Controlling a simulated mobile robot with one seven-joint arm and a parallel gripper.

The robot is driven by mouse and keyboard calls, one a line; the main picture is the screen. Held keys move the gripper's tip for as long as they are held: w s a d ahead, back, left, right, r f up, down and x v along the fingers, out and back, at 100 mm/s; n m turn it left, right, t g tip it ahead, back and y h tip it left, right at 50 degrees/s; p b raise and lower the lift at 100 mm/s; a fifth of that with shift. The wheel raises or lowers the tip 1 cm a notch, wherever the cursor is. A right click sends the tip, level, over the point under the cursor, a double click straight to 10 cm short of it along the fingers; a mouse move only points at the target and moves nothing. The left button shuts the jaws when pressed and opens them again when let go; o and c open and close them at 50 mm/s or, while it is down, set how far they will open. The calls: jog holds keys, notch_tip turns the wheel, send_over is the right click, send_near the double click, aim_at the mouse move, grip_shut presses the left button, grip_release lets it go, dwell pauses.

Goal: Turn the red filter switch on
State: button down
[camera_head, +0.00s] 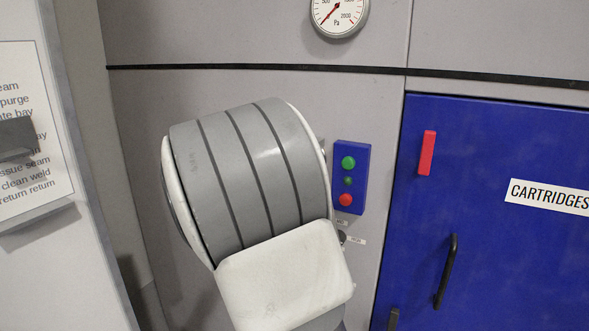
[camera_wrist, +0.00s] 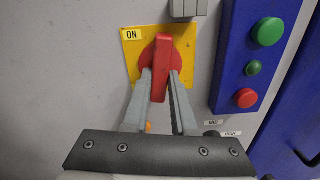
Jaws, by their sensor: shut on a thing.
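The red filter switch (camera_wrist: 160,62) is on a yellow square plate (camera_wrist: 133,62) in the wrist view. Its red handle stands close to upright in the picture, over a round red base. An "ON" label (camera_wrist: 131,35) sits at the plate's upper left. My gripper (camera_wrist: 161,80) is shut on the red handle, one grey finger on each side. The fingers hide the lower part of the plate and any label there. In the head view my arm hides the switch and the gripper.
A blue button box (camera_head: 350,177) with two green buttons and a red one is right of the switch. Further right is a blue cartridges door (camera_head: 490,250) with a black handle (camera_head: 446,271). A pressure gauge (camera_head: 339,16) is above. A grey block (camera_wrist: 188,8) sits just above the plate.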

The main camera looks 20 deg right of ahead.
jog(key=shift+n+p, duration=0.55)
jog(key=shift+n, duration=0.35)
jog(key=c, duration=0.7)
grip_release()
jog(key=b+v, duration=0.1)
jog(key=v, duration=1.6)
jog(key=shift+s+a, duration=0.15)
jog(key=shift+s, duration=0.05)
